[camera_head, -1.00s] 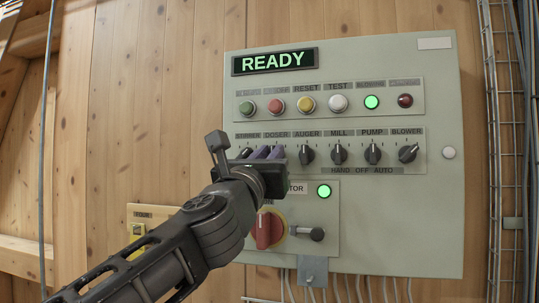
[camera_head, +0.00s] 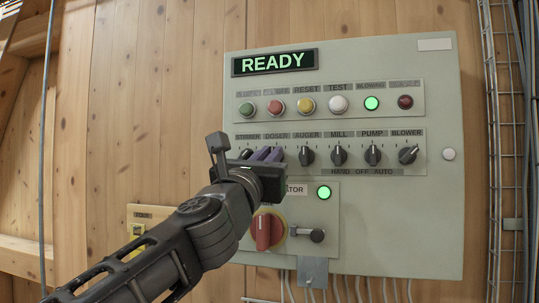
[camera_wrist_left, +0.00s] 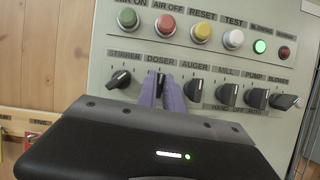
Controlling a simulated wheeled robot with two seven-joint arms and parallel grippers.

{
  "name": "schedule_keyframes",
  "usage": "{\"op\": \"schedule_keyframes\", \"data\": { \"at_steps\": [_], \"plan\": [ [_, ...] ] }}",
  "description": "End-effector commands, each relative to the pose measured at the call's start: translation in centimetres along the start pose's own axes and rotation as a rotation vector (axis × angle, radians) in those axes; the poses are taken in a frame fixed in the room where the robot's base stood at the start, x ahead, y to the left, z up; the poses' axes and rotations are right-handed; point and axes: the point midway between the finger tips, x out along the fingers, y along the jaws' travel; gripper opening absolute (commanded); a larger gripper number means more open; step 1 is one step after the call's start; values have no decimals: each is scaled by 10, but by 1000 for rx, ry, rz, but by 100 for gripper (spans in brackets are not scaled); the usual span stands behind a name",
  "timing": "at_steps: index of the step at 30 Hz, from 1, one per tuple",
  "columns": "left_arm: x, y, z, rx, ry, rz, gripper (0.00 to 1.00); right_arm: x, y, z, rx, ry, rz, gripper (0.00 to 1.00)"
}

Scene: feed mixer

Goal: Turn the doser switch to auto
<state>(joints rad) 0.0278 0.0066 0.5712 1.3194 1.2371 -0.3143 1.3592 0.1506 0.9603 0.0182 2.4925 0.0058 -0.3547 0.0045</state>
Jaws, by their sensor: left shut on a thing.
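The doser switch (camera_wrist_left: 159,88) is a dark rotary knob under the DOSER label, in the row of selector switches on the grey panel. My left gripper (camera_head: 267,153) is at this switch, its two purple fingers reaching up to the panel. In the left wrist view the fingers (camera_wrist_left: 163,82) are shut on the knob, one on each side. The fingers and gripper body hide most of the knob, so I cannot tell which position it points to. The HAND OFF AUTO strip (camera_head: 362,171) shows below the row. My right gripper is not in view.
The stirrer switch (camera_wrist_left: 119,79) sits close left of the fingers and the auger switch (camera_head: 306,155) close right. Push buttons (camera_head: 307,105) run above. The red main handle (camera_head: 264,231) is below the gripper. The display (camera_head: 275,61) reads READY.

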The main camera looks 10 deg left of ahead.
Motion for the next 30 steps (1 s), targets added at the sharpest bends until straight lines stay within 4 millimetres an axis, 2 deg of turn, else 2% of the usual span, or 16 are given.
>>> {"op": "schedule_keyframes", "data": {
  "at_steps": [21,30],
  "plan": [
    [1,0,3,503,2,-209,0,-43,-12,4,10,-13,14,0],
    [1,0,1,641,1,-266,0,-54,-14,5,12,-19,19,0]
  ]
}}
